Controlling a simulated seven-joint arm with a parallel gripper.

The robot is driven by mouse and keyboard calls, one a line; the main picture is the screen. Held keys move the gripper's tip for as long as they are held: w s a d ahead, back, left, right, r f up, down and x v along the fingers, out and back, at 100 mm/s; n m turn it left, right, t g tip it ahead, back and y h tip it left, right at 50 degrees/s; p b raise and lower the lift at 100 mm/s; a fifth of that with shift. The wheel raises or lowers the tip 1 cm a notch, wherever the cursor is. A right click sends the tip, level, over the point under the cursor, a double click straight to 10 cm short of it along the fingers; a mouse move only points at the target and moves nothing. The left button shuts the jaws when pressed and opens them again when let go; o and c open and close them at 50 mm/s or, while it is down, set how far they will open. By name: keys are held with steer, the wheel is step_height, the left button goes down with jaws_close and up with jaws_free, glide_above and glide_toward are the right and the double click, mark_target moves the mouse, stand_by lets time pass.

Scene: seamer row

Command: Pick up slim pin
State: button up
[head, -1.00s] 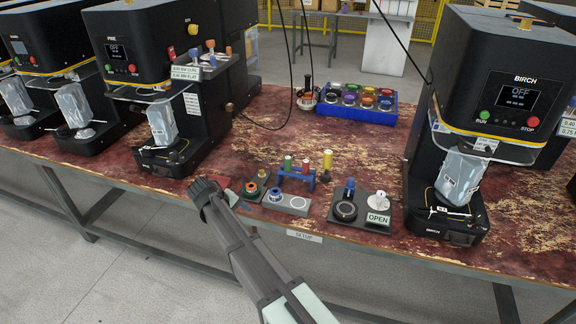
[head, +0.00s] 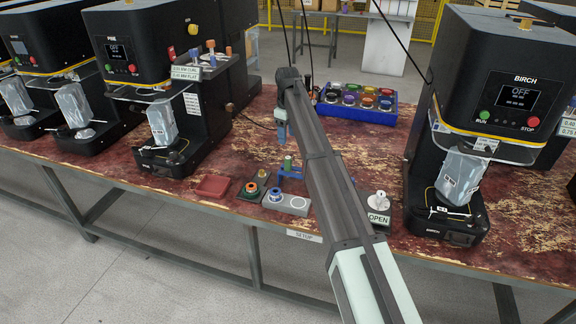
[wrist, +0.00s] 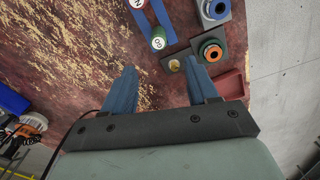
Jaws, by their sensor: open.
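Pins stand in a small blue rack (head: 292,176) at the front middle of the table. A green pin (head: 287,163) shows in the head view; my arm hides the rest. In the wrist view the blue rack (wrist: 160,14) holds a green-rimmed pin (wrist: 158,43) with a white marked top and a red-rimmed one (wrist: 137,4) at the top edge. I cannot tell which is the slim pin. My gripper (head: 282,142) hangs fingers down behind the rack. Its blue fingers (wrist: 160,72) are open and apart, with nothing held; the green-rimmed pin appears just beyond the fingertips.
A brass knob (wrist: 174,65) shows near the right finger.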

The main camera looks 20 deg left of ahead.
mark_target(288, 157)
step_height(288, 157, down, 14)
steer(key=shift+w+d+r, duration=0.1)
steer(key=shift+d+r, duration=0.05)
stand_by(0.7)
steer(key=shift+c, duration=0.2)
steer(key=c, duration=1)
steer(key=shift+r, duration=0.15)
